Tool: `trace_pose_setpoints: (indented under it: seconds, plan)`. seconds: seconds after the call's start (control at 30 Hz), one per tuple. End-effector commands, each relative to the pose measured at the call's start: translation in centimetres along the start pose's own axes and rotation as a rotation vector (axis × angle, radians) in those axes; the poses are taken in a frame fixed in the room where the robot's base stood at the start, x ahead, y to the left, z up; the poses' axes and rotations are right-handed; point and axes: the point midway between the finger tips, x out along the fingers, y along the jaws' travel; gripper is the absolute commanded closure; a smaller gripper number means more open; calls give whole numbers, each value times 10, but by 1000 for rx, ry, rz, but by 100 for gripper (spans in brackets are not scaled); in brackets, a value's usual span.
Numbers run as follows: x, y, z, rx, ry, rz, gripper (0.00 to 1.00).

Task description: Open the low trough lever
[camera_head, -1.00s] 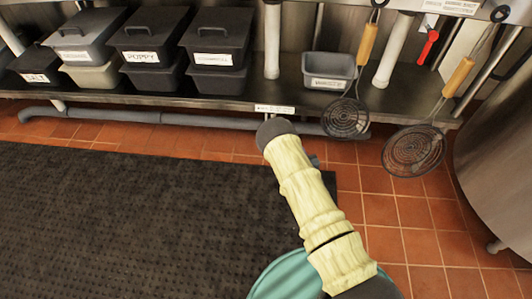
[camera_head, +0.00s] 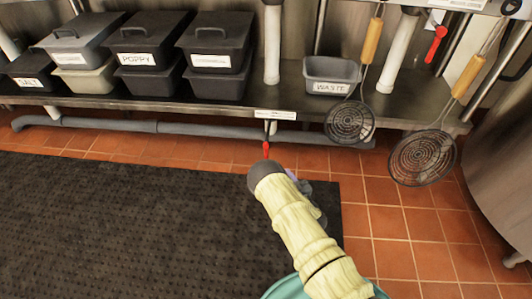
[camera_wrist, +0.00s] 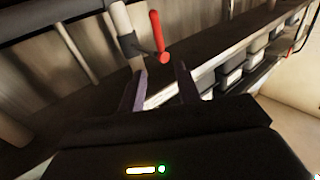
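A red lever (camera_head: 266,149) hangs under the front edge of the steel shelf, below a small white label (camera_head: 275,114), just past the end of my arm. In the wrist view a red lever (camera_wrist: 157,35) sits beside a pipe with a dark fitting (camera_wrist: 130,44). My gripper (camera_wrist: 160,70) is open and empty there, its two purplish fingers apart. The lever's rounded end appears just beyond the gap between the fingertips; I see no contact. In the head view my arm hides most of the gripper.
A grey pipe (camera_head: 200,130) runs low under the shelf (camera_head: 290,98). Lidded bins (camera_head: 215,62) and a waste tub (camera_head: 330,88) stand on the shelf. Two skimmers (camera_head: 422,157) hang at the right. Another red lever (camera_head: 435,44) is higher right. A dark mat (camera_head: 120,220) covers the floor at left.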

Motion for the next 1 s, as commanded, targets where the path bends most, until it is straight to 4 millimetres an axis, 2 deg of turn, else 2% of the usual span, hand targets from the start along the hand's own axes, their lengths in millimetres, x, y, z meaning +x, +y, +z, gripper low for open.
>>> trace_pose_setpoints:
  seconds: [0.2, 0.7, 0.83, 1.0]
  plan:
    - [39, -1, 4, -1, 5, -3, 67]
    - [120, -1, 5, -1, 3, -3, 67]
    - [137, 0, 4, 0, 3, -2, 67]
    - [149, 0, 1, -1, 2, -1, 67]
